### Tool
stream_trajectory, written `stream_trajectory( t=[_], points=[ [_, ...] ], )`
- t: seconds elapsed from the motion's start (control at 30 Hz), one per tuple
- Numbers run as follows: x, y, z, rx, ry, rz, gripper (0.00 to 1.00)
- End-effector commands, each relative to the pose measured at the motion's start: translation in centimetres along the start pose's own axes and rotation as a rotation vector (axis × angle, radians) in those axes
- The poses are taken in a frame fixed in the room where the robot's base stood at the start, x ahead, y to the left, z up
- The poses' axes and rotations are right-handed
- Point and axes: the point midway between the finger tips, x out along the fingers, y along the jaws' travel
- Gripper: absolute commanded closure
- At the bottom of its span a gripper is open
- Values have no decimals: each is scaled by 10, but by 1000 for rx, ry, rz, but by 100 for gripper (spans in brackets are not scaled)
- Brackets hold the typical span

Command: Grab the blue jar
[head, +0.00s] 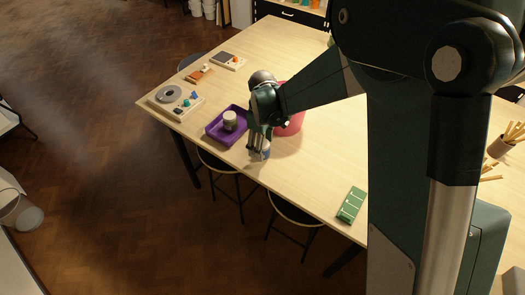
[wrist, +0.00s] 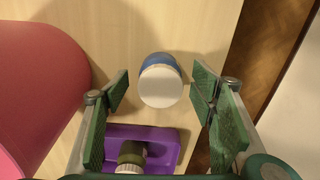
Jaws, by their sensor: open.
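The blue jar (wrist: 161,58) stands on the table with its white lid (wrist: 161,87) toward the wrist camera. In the wrist view it lies between and just beyond the two green finger pads of my gripper (wrist: 166,98). The gripper is open, with a visible gap on each side of the jar. In the head view my gripper (head: 259,150) points down near the table's front edge, and the jar (head: 263,154) is partly hidden behind the fingers.
A purple tray (head: 213,131) holding a white-lidded jar (head: 230,120) is just left of my gripper. A red-pink container (head: 292,123) stands close behind it.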

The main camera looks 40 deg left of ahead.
Motion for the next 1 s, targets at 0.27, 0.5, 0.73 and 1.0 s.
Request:
stream_trajectory(
  t=[0.27,0.5,0.73,1.0],
  points=[
    [0,0,0,0,0,0,44],
    [0,0,0,0,0,0,57],
    [0,0,0,0,0,0,78],
    [-2,0,0,0,0,0,78]
  ],
)
